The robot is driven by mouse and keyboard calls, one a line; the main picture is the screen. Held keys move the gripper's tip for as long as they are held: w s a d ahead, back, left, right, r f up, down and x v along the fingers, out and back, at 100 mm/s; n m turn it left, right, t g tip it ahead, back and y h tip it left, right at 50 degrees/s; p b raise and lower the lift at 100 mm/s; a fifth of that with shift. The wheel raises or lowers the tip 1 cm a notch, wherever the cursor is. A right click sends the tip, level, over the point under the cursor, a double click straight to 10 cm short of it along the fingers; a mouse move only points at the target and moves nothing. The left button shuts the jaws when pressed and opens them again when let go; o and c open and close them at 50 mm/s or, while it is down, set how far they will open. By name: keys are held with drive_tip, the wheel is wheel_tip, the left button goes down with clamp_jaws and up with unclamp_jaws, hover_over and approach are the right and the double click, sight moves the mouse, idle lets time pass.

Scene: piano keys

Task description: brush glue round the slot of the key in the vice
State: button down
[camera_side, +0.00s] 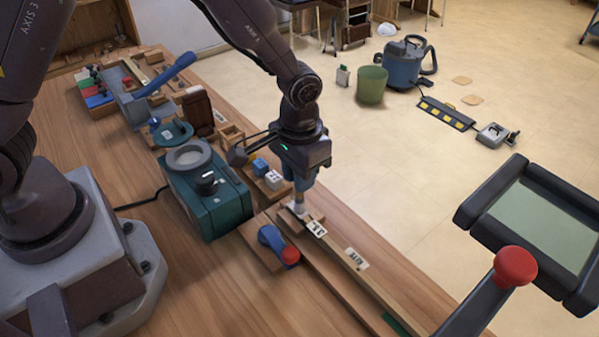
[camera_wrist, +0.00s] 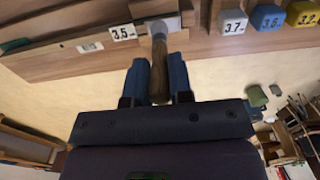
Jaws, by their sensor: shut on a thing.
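My gripper (camera_side: 299,190) points down over the bench, its blue fingers shut on a brush. In the wrist view the brush's wooden handle (camera_wrist: 160,70) sits between the fingers (camera_wrist: 159,82). Its pale grey lower end (camera_wrist: 157,26) is at a wooden block; in the side view this end (camera_side: 298,207) is right above or touching the wood. A long wooden bar (camera_side: 335,243), seemingly the key, runs to the lower right with a "3.5" label (camera_side: 316,228). A blue lever with a red knob (camera_side: 290,255), seemingly the vice's, lies beside it. The slot and bristle tips are hidden.
A teal machine with a round pot (camera_side: 190,157) stands left of my gripper. Blue and white numbered blocks (camera_side: 272,180) sit close behind it. A tray of coloured pieces (camera_side: 97,92) is at the back left. A screen with a dark frame (camera_side: 540,225) stands at right.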

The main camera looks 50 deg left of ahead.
drive_tip(key=shift+a, duration=0.95)
drive_tip(key=shift+d, duration=1.6)
drive_tip(key=shift+a+r, duration=0.1)
drive_tip(key=shift+a, duration=1.65)
wheel_tip(320, 180, up, 8)
